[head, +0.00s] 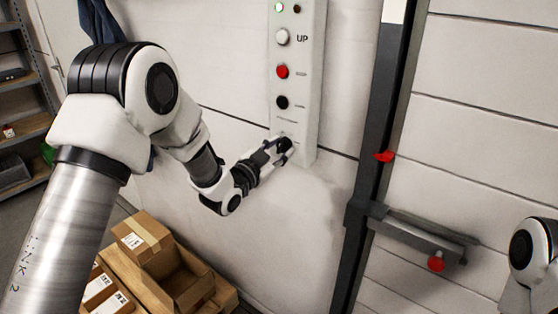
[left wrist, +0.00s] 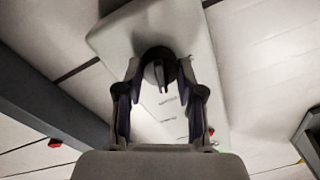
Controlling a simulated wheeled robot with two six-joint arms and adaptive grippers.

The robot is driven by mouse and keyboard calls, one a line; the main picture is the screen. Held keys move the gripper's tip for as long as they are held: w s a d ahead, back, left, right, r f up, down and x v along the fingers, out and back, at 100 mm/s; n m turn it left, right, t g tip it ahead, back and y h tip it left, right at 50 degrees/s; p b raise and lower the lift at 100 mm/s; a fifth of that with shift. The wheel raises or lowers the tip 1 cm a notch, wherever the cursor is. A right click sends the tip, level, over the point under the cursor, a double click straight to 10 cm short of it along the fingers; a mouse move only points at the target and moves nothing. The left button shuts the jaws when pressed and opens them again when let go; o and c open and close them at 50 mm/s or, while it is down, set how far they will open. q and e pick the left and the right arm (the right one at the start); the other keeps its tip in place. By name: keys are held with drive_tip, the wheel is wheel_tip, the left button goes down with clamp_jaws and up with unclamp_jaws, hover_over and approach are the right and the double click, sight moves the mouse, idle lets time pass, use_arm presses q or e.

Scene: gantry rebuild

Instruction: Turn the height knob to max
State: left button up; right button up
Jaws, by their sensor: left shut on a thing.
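The height knob (left wrist: 158,72) is a dark round knob with a raised grip bar, low on a pale control panel (head: 299,60). In the head view the knob (head: 284,144) is partly hidden by my left gripper (head: 279,149). In the left wrist view the two fingers of my left gripper (left wrist: 160,80) stand on either side of the knob and are shut on it. The scale marks around the knob are too small to read. Of my right arm only a part shows at the right edge; its gripper is out of view.
Above the knob the panel carries a black button (head: 282,102), a red button (head: 282,72) and a white button marked UP (head: 282,37). A dark rail with a latch bar (head: 415,232) stands to the right. Cardboard boxes (head: 160,262) stand below at the left.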

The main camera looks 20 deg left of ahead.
use_arm(q)
drive_tip(key=m+b, duration=0.2)
drive_tip(key=b, duration=0.1)
drive_tip(key=m+b, duration=0.6)
drive_tip(key=shift+f+h, duration=0.3)
drive_tip(key=shift+f, duration=0.05)
drive_tip(key=shift+r+m+b, duration=0.15)
drive_tip(key=shift+m+b, duration=0.95)
drive_tip(key=shift+m, duration=0.3)
drive_tip(key=o, duration=1.1)
drive_tip(key=shift+d, duration=0.1)
drive_tip(key=shift+o, duration=0.2)
drive_tip(key=v, duration=1.2)
